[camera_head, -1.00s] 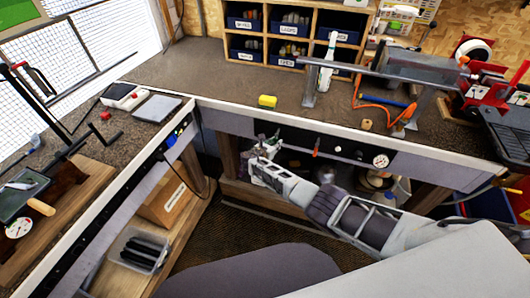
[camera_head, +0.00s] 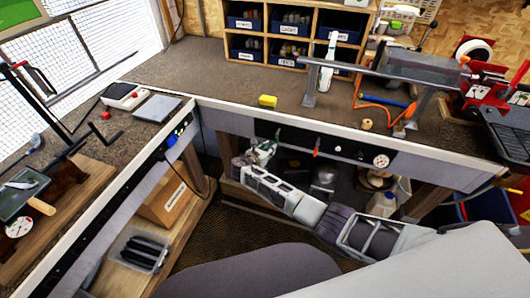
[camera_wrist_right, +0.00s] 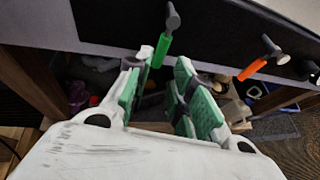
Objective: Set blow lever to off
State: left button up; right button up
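A lever with a green handle (camera_wrist_right: 164,48) and a grey pivot hangs from the black panel on the bench front, in the right wrist view. A second lever with an orange handle (camera_wrist_right: 251,70) hangs to its right; it also shows in the head view (camera_head: 317,146). No label tells me which is the blow lever. My right gripper (camera_wrist_right: 162,63) is open, with its green-padded fingers apart. The lower end of the green handle appears between the fingertips; I cannot tell whether they touch. In the head view my right gripper (camera_head: 265,150) is at the panel's left part. My left gripper is out of view.
The black panel (camera_head: 355,153) also carries a round gauge (camera_head: 381,160) and a white knob (camera_head: 338,149). The bench edge overhangs the gripper. An open shelf space lies below the panel.

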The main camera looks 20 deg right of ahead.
jog(key=shift+v, duration=1.75)
